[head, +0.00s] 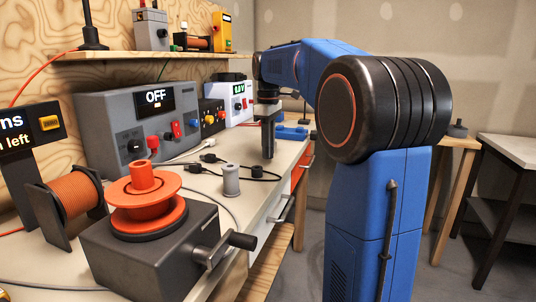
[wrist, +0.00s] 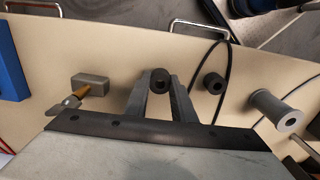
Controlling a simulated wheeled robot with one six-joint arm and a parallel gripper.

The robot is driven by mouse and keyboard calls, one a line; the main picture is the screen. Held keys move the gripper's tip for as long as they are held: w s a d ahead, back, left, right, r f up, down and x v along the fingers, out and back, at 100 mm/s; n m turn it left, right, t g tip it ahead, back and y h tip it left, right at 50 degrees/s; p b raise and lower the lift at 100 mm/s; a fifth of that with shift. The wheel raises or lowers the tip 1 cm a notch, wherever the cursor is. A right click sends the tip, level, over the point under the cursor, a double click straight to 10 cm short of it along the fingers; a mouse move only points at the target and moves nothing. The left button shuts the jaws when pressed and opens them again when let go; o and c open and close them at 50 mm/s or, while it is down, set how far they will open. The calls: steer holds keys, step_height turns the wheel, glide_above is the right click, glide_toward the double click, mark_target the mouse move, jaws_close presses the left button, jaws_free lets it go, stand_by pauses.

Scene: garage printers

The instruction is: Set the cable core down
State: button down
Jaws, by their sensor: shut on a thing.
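A small dark cylindrical core (wrist: 160,81) sits between the fingertips of my gripper (wrist: 162,84) in the wrist view, one finger on each side. My gripper is shut on it. In the head view my gripper (head: 268,140) points down over the workbench, and the core in it cannot be made out. A second dark core (wrist: 213,82) stands on the bench just right of my gripper, beside a black cable. It also shows in the head view (head: 257,171). I cannot tell whether the held core touches the bench.
A grey spool (wrist: 275,112) stands right of the second core. A grey block (wrist: 90,83) with a yellow-handled tool lies left, and a blue object (wrist: 12,70) further left. A winder with an orange spool (head: 145,205) and a power box (head: 140,125) crowd the bench's near part.

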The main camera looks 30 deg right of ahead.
steer(key=shift+f, duration=1)
steer(key=shift+f, duration=0.1)
steer(key=c, duration=1.5)
jaws_free()
step_height(320, 180, up, 12)
steer(key=shift+r, duration=0.15)
steer(key=shift+s, duration=0.15)
